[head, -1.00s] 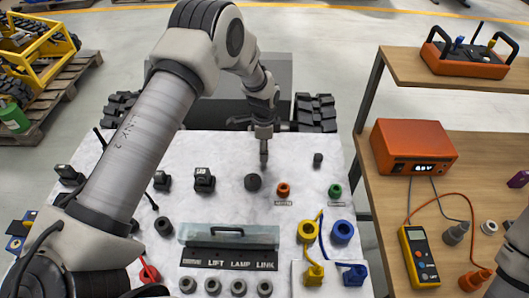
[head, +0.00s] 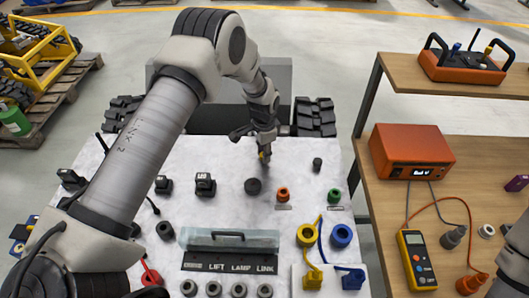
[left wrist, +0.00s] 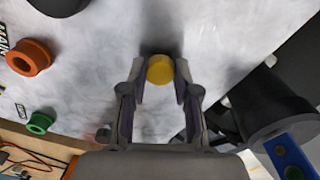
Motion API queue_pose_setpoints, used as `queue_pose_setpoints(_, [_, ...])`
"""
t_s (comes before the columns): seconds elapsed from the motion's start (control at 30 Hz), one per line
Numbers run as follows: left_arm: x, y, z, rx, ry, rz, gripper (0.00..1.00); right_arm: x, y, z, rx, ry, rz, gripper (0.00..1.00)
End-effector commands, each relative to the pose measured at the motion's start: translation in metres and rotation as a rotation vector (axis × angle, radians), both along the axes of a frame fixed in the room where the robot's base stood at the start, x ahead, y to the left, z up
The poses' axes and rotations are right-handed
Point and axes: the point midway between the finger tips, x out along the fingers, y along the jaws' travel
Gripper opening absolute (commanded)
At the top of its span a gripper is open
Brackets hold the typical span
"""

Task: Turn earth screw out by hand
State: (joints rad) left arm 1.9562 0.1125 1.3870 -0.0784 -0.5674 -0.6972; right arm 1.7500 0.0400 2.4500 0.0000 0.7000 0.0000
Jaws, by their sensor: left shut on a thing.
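The earth screw appears to be the small round yellow knob (left wrist: 160,69), seen end-on between my fingertips in the left wrist view. In the head view a bit of yellow (head: 264,154) shows at the gripper's tip, near the far part of the pale panel (head: 215,160). My left gripper (head: 263,152) is tilted over the panel and shut on the yellow knob; its fingers (left wrist: 160,82) flank it on both sides. The knob's shaft is hidden, so I cannot tell whether it is still in the panel. My right gripper is not in view.
An orange socket (head: 282,195), green socket (head: 334,196) and dark round knob (head: 253,187) stand nearer on the panel. A clear-covered box (head: 230,240) and yellow (head: 306,236) and blue (head: 341,236) plugs lie in front. A wooden bench (head: 460,180) stands right.

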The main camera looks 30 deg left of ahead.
Motion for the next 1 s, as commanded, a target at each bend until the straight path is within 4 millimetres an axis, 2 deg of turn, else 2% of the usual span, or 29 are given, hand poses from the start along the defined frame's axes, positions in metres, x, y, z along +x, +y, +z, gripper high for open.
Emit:
queue_pose_setpoints(0.1, [-0.001,0.000,0.001,0.001,0.004,0.247,0.05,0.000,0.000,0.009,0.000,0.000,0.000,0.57])
queue_pose_setpoints(0.2, [-0.001,0.000,0.000,0.000,0.004,0.371,0.05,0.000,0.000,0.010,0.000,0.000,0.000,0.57])
queue_pose_setpoints(0.47, [-0.002,0.000,-0.002,0.000,0.004,0.393,0.05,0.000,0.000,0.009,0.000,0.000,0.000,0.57])
queue_pose_setpoints(0.57, [-0.002,0.000,0.000,0.000,0.004,0.471,0.05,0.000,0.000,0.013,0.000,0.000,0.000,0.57])
queue_pose_setpoints(0.83, [-0.002,0.000,0.001,0.002,0.005,1.060,0.05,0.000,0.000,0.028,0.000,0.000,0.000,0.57])
queue_pose_setpoints(0.9, [-0.002,0.000,0.000,0.001,0.005,1.174,0.05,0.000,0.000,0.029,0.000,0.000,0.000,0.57])
queue_pose_setpoints(1.0, [-0.002,0.000,-0.002,0.002,0.005,1.240,0.05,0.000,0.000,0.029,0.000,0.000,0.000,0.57])
